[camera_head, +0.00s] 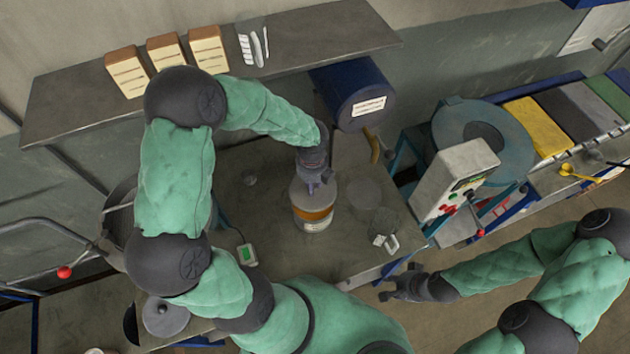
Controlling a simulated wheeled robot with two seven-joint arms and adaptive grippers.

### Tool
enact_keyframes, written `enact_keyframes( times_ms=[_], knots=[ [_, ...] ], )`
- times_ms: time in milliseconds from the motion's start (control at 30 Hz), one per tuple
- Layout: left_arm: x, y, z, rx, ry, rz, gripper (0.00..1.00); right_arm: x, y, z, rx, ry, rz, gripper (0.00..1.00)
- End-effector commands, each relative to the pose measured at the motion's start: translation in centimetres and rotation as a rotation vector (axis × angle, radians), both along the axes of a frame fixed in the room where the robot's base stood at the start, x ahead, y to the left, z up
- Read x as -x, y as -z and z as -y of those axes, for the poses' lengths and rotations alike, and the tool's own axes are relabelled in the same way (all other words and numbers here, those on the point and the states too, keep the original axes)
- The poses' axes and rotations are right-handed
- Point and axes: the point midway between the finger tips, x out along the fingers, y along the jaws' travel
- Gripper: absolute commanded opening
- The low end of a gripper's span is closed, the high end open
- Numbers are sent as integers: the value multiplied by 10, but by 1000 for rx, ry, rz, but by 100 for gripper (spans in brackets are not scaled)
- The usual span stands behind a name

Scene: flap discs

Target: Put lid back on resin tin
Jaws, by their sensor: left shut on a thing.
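The resin tin (313,218), a pale can with an orange-brown band, stands upright on the grey workbench. My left gripper (312,187) reaches down from above, right over the tin's top. It is shut on what looks like the tin's lid (301,190), a grey-white round piece at the top of the tin. The gripper hides part of it, and I cannot tell whether the lid rests fully on the rim. My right gripper (389,292) is empty and looks open, low beyond the bench's front right edge, away from the tin.
The workbench (275,250) is mostly clear around the tin. A clear container (383,222) stands to its right and a small green-screened device (247,254) to its left. A blue drum (352,92) hangs behind. A control box (455,178) stands right, a knobbed round lid (165,315) lower left.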

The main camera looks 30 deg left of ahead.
Motion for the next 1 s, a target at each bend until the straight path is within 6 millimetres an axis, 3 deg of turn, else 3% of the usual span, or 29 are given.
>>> enact_keyframes(
  times_ms=[533, 1000],
  knots=[
    [-1, 42, 0, 0, 0, 1, 0, 0, 41, 0, 0, 0, 0, 35],
    [-1, 62, 0, 0, 1, 1, 0, 0, 53, 0, 0, 0, 0, 35]
  ],
)
